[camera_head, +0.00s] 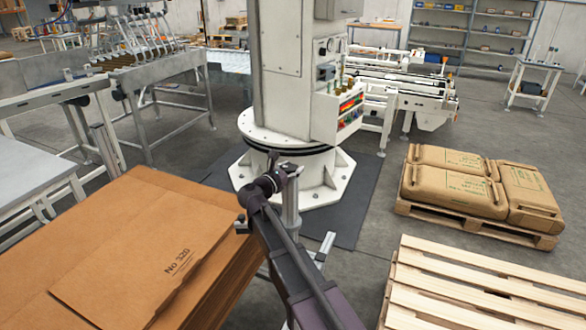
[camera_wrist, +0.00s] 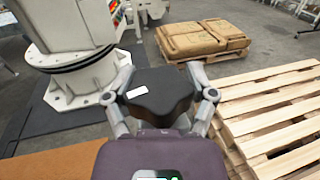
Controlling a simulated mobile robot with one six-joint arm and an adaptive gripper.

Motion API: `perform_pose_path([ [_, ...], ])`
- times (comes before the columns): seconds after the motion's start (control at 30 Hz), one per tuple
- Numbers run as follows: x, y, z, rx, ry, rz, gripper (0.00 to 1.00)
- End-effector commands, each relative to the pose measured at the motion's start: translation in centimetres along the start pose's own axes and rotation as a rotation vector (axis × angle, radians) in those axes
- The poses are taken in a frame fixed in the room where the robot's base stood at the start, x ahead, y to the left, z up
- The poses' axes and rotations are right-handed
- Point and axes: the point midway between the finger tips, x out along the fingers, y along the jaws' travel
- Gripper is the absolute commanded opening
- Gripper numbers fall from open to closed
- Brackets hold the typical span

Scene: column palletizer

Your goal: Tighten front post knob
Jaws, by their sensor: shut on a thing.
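The front post knob (camera_wrist: 160,98) is a black lobed knob with a white mark on its left side, in the middle of the wrist view. My gripper (camera_wrist: 163,84) has one finger on each side of it and is shut on it. In the head view my gripper (camera_head: 286,172) is at the top of a grey metal post (camera_head: 291,214), in front of the white column base. The knob is mostly hidden by my gripper in that view.
Stacked brown cardboard sheets (camera_head: 125,245) lie close on the left. The white palletizer column (camera_head: 287,80) stands just behind the post. An empty wooden pallet (camera_head: 480,290) is at the right front, with a pallet of brown sacks (camera_head: 455,180) beyond it. Dark floor lies between.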

Motion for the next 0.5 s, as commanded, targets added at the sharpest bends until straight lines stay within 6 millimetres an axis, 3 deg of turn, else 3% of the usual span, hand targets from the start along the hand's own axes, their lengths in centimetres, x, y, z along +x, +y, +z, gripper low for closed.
perform_pose_path([
  [0.5, 0.1, -0.01, 0.07, -0.002, -0.003, -0.069, 0.23],
])
